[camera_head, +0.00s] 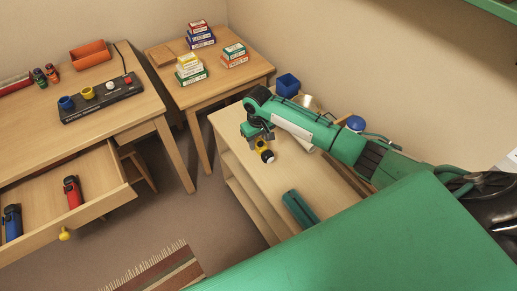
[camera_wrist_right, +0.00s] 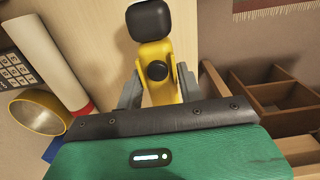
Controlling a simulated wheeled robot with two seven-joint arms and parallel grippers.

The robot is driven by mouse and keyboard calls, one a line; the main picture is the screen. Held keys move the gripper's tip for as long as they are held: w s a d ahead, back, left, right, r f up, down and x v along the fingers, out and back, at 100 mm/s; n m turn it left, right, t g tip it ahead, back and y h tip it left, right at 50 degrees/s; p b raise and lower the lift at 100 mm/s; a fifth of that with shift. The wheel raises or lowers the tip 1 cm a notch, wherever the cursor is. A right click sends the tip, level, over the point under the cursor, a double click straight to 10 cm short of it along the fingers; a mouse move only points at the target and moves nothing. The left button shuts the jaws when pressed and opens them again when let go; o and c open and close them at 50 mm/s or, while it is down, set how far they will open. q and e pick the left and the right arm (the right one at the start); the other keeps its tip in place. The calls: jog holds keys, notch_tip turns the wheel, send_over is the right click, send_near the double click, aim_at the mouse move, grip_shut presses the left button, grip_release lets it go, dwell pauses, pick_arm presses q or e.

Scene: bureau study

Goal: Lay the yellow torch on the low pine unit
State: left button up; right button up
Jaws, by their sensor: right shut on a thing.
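My right gripper (camera_head: 258,137) is shut on the yellow torch (camera_head: 261,146), over the top of the low pine unit (camera_head: 255,175). In the right wrist view, the two grey fingers (camera_wrist_right: 158,88) close on the sides of the torch's yellow body (camera_wrist_right: 152,52). Its black head (camera_wrist_right: 149,20) points away from the palm, and a round black button faces the camera. In the head view the head hangs low over the unit's top; I cannot tell whether it touches. The pine top also shows in the right wrist view (camera_wrist_right: 95,30). My left gripper is not in view.
A blue box (camera_head: 287,85), a metal bowl (camera_head: 310,102) and a blue ball (camera_head: 355,122) stand along the unit's wall side. A dark green object (camera_head: 300,210) shows over its near end. A desk drawer (camera_head: 105,190) stands open at left, holding red and blue torches.

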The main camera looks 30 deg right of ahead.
aim_at(258, 142)
jog(key=shift+f, duration=0.6)
notch_tip(258, 142, down, 3)
jog(key=shift+f, duration=0.65)
jog(key=o, duration=1.1)
jog(key=shift+r, duration=0.25)
notch_tip(258, 142, up, 10)
jog(key=shift+r, duration=0.85)
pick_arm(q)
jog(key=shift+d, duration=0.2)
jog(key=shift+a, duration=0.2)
